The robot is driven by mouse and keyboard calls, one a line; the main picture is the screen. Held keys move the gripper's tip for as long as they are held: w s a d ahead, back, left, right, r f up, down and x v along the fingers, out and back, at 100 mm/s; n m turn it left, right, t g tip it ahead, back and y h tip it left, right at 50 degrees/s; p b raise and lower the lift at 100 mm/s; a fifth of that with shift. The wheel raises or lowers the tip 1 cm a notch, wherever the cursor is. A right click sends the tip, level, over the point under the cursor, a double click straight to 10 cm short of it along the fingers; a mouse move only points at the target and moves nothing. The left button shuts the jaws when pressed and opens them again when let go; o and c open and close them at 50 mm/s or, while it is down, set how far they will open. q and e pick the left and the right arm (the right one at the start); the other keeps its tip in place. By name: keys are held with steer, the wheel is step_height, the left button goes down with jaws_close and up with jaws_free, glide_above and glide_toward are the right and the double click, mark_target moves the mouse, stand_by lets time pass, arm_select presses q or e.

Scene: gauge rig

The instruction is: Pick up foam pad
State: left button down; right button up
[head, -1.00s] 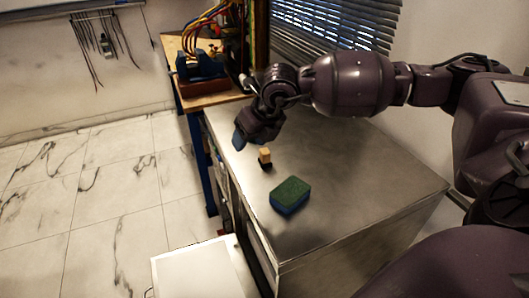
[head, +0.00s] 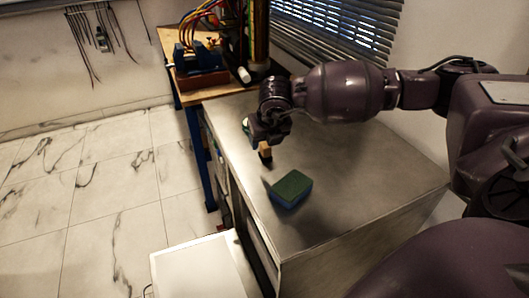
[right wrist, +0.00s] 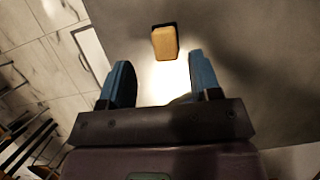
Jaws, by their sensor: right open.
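A small tan block with a dark base (head: 266,153) stands on the metal cabinet top. A larger pad, green above and blue below (head: 290,188), lies nearer to me. I cannot tell for sure which one is the foam pad. My right gripper (head: 260,141) hangs just above and beside the tan block, partly hiding it. In the right wrist view the blue fingers of my right gripper (right wrist: 161,78) are open and empty. The tan block (right wrist: 165,43) lies beyond the fingertips, roughly in line with the gap. My left gripper is not in view.
The metal cabinet top (head: 350,190) is clear to the right of the pad. A wooden bench (head: 215,92) with a blue vise (head: 200,58) and cables adjoins its far end. A white surface (head: 200,268) lies lower left. Window blinds (head: 340,30) are behind.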

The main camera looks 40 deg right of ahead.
mark_target(266, 145)
steer(key=x, duration=0.3)
steer(key=b+x, duration=0.1)
steer(key=shift+d+f, duration=0.2)
steer(key=shift+d, duration=0.15)
steer(key=shift+w+f, duration=0.15)
steer(key=shift+c, duration=0.6)
steer(key=c, duration=0.9)
step_height(266, 145, up, 20)
steer(key=p, duration=0.2)
steer(key=shift+p, duration=0.35)
